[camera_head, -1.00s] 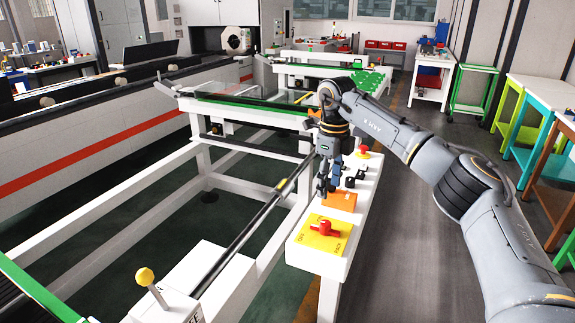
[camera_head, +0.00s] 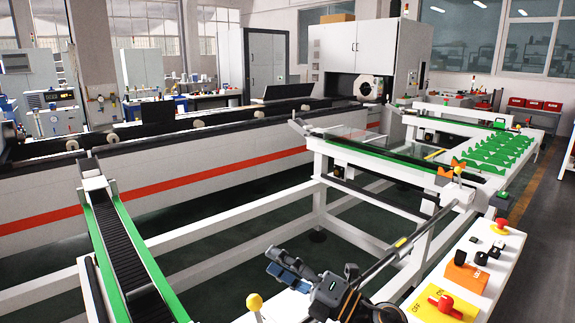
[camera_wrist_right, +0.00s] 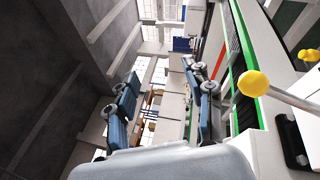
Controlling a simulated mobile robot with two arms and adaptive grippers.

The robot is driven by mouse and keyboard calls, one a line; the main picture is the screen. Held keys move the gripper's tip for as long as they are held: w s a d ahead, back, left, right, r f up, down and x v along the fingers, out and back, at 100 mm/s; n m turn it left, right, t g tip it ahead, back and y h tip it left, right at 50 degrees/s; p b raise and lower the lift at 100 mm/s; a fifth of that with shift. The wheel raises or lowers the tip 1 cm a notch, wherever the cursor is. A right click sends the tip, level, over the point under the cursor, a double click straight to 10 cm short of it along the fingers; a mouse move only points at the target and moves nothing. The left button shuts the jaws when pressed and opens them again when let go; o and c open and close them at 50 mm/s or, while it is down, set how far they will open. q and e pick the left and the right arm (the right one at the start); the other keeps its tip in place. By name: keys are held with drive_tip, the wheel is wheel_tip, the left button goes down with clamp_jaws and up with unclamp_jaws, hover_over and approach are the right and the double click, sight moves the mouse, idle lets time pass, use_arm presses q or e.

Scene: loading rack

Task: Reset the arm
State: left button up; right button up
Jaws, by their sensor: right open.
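My right gripper (camera_head: 318,278) shows at the bottom centre of the head view, left of the white control panel. In the right wrist view its two blue-grey fingers (camera_wrist_right: 160,110) stand apart with nothing between them. The rest of my right arm is mostly below the head view's lower edge. The gripper is clear of the panel's red switch (camera_head: 445,305) and orange box (camera_head: 466,277). My left gripper is in neither view.
A yellow-knobbed lever (camera_head: 254,301) stands just left of my right gripper; its knob also shows close in the right wrist view (camera_wrist_right: 254,83). A green-edged conveyor (camera_head: 126,250) is at left. A red stop button (camera_head: 501,224) sits on the panel. White rack frames fill the middle.

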drive_tip(key=s+d+f+m+t+h, duration=0.25)
drive_tip(key=d+f+m+h, duration=0.6)
drive_tip(key=m, duration=0.45)
drive_tip(key=s+d+f+m+t+h, duration=0.2)
drive_tip(key=s+d+f+m+h, duration=0.2)
drive_tip(key=d+f+m+h, duration=0.6)
drive_tip(key=s+d+f+m+g, duration=0.1)
drive_tip(key=s+f+m+g, duration=0.25)
drive_tip(key=s, duration=0.45)
drive_tip(key=s+d+f+m+g+y, duration=0.1)
drive_tip(key=s+f+m+g, duration=0.2)
drive_tip(key=s, duration=0.6)
drive_tip(key=s+d+f+m+g, duration=0.2)
drive_tip(key=s+f+g, duration=0.25)
drive_tip(key=s, duration=0.35)
wheel_tip(320, 180, down, 25)
drive_tip(key=s+g, duration=0.2)
drive_tip(key=s+d+f+g, duration=0.1)
drive_tip(key=s+d+f, duration=0.1)
drive_tip(key=s+f, duration=1.4)
drive_tip(key=shift+s+d+f, duration=0.25)
drive_tip(key=shift+s, duration=0.15)
